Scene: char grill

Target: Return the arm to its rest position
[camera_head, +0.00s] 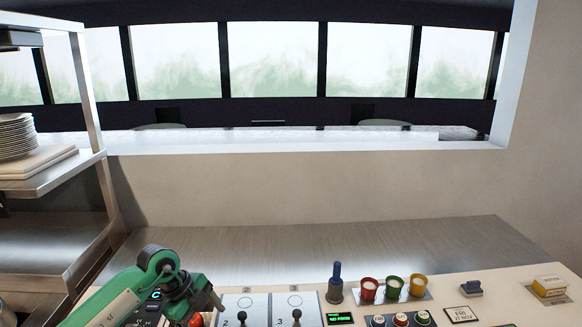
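My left arm, green with dark joints, comes in at the lower left. Its dark end, my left gripper (184,300), is over the left part of the control panel (258,302). The fingers are too small and dark to tell whether they are open or shut. A small red part (196,320) shows just below it; I cannot tell if they touch. My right arm and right gripper are not in view.
Panel switches (297,315), a blue-handled stamp (336,284), red, green and yellow cups (394,287) and a yellow-white box (549,286) line the front counter. A metal shelf with stacked plates (16,133) stands left. The steel counter (330,247) behind is clear.

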